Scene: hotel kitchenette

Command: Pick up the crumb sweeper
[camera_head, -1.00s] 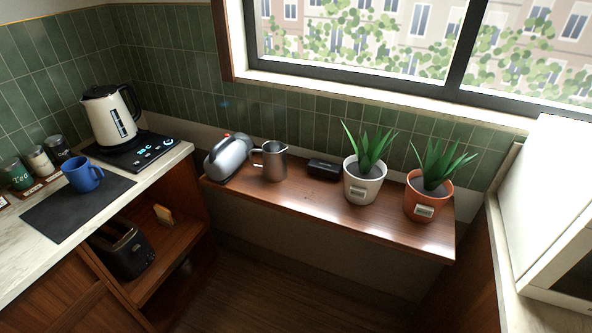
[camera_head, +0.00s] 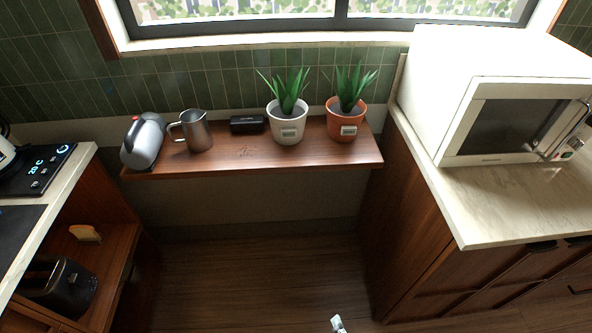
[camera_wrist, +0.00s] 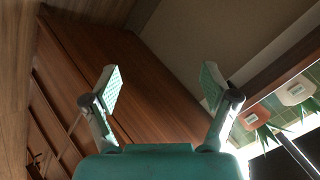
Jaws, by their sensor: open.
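The crumb sweeper appears to be the rounded silver handheld device (camera_head: 143,143) with a red spot on top. It lies at the left end of the wooden shelf (camera_head: 260,162) under the window, and no gripper is near it. My gripper (camera_wrist: 158,88) is open and empty in the wrist view, its two pale green-padded fingers spread wide in front of brown wood panels. The sweeper does not show in the wrist view. A small pale part, probably of my arm, shows at the bottom edge of the head view.
A steel pitcher (camera_head: 195,131) stands just right of the sweeper. Beyond it are a black box (camera_head: 247,124), a white-potted plant (camera_head: 287,124) and an orange-potted plant (camera_head: 345,122). Small crumbs lie on the shelf. A microwave (camera_head: 490,105) stands on the right counter. Floor before the shelf is clear.

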